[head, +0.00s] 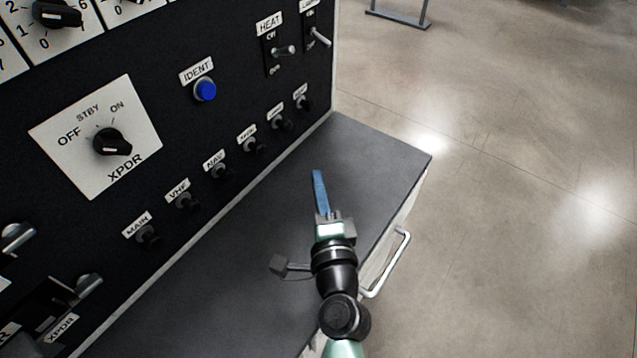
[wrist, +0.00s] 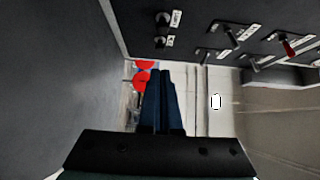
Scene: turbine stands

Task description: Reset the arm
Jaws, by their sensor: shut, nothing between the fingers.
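My gripper (head: 320,190) has long blue fingers that lie together with nothing between them. In the head view it reaches over the grey shelf (head: 240,235) in front of the black panel (head: 225,130), apart from the knobs and switches. The fingers also show in the wrist view (wrist: 162,100), pointing away from the camera. My arm comes in from the bottom of the head view.
The panel has an XPDR knob (head: 112,143), a blue IDENT button (head: 205,89), a HEAT switch (head: 285,50) and a row of small labelled knobs. A white handle (head: 398,262) is on the shelf's front. Open floor (head: 510,150) lies to the right.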

